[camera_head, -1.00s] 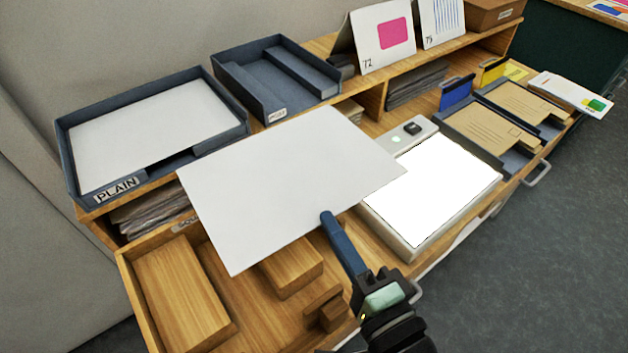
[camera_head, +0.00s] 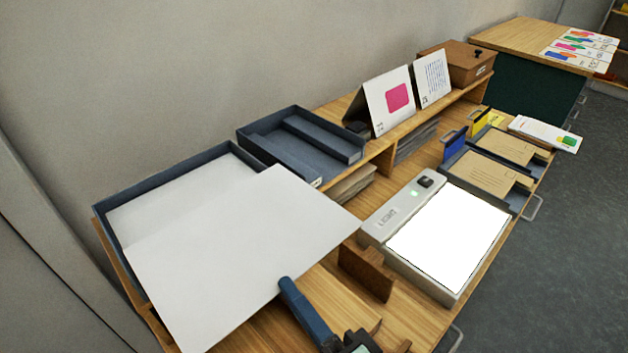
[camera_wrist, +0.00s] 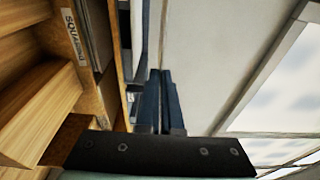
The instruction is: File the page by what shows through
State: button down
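A blank white page (camera_head: 235,265) is held by one edge in my gripper (camera_head: 290,288). It hangs over the near part of the left blue tray (camera_head: 118,200), hiding its front and label. White paper (camera_head: 190,190) lies in that tray. A second blue tray (camera_head: 265,165) to its right looks empty of paper. The light box (camera_head: 395,215) glows white with nothing on it. In the wrist view, the two blue fingers (camera_wrist: 165,100) are close together, with a pale surface beside them that seems to be the page.
Two standing cards, one with a pink shape (camera_head: 392,100) and one with blue lines (camera_head: 433,78), stand on the upper shelf beside a brown box (camera_head: 457,65). Trays with brown envelopes (camera_head: 485,175) lie right of the light box. A wooden block (camera_head: 365,272) stands near the gripper.

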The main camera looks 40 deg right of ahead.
aim_at(218, 222)
jog(key=w+p, duration=0.1)
jog(key=w, duration=0.5)
jog(key=w+p, duration=0.2)
jog(key=w, duration=0.4)
jog(key=w+p, duration=0.2)
jog(key=w, duration=0.3)
jog(key=shift+w+a+r, duration=0.15)
jog(key=shift+w+a, duration=0.25)
notch_tip(218, 222, down, 3)
jog(key=b, duration=0.3)
jog(key=shift+s+f, duration=0.15)
jog(key=shift+f, duration=0.05)
jog(key=shift+f+b, duration=0.6)
jog(key=shift+b, duration=0.05)
jog(key=c, duration=1)
grip_release()
jog(key=shift+s, duration=0.1)
jog(key=s, duration=0.3)
jog(key=s+a+b, duration=0.1)
jog(key=s, duration=0.3)
jog(key=s+b, duration=0.1)
jog(key=s, duration=0.3)
jog(key=shift+s+a+f, duration=0.15)
jog(key=shift+s+a, duration=0.05)
jog(key=shift+s, duration=0.05)
jog(key=shift+s+b, duration=0.35)
jog(key=shift+s, duration=0.3)
